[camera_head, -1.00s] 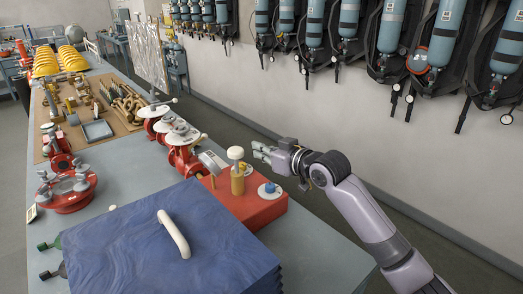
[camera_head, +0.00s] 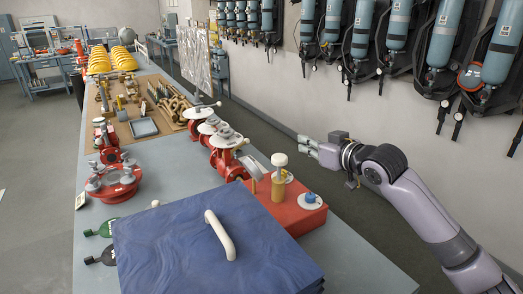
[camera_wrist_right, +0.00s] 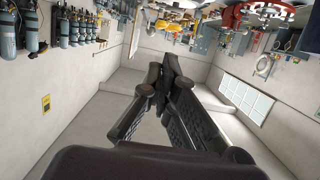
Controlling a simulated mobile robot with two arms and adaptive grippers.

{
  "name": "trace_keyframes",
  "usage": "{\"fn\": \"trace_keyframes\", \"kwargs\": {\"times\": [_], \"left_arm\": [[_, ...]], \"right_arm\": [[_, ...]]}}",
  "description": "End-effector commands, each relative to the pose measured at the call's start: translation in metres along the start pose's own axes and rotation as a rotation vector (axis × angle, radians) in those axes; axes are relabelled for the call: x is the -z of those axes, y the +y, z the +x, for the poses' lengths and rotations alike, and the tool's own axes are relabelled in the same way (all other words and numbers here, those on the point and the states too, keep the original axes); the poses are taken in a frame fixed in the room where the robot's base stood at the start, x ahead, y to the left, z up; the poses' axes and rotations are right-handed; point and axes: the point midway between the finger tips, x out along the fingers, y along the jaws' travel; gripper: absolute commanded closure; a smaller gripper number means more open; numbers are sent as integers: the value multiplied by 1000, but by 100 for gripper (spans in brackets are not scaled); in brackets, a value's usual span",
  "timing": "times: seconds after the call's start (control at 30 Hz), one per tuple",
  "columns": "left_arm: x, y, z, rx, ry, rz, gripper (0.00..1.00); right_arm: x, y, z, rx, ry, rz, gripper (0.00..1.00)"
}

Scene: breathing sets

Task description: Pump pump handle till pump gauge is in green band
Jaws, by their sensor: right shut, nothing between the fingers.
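The pump is a red box (camera_head: 303,218) on the table's right side, just behind the blue stack. Its pump handle (camera_head: 279,160) is a cream knob above a yellow cylinder (camera_head: 279,189). A tilted grey plate or dial (camera_head: 253,168) beside it may be the gauge; its face and needle cannot be read. My right gripper (camera_head: 304,148) is shut and empty, up and right of the knob, apart from it. Its dark fingers also show in the right wrist view (camera_wrist_right: 158,85). My left gripper is not in view.
A blue folded stack (camera_head: 165,240) with a white handle (camera_head: 220,235) fills the near table. Red valve fittings (camera_head: 115,182) stand left and behind the pump. Blue cylinders (camera_head: 395,25) hang on the wall. The grey table's front right (camera_head: 350,265) is clear.

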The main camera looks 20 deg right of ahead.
Motion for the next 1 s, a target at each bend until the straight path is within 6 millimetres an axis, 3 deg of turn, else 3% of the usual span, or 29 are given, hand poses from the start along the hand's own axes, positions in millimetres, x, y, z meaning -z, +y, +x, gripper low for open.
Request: {"fn": "trace_keyframes", "kwargs": {"times": [0.37,0.57,0.87,1.0], "left_arm": [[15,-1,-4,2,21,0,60],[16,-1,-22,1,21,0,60],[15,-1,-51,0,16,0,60],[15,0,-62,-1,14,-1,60]], "right_arm": [[2,0,5,0,1,2,100],[6,0,36,1,1,7,100],[5,-1,98,1,-1,4,100],[-18,-1,105,0,-5,3,100]]}}
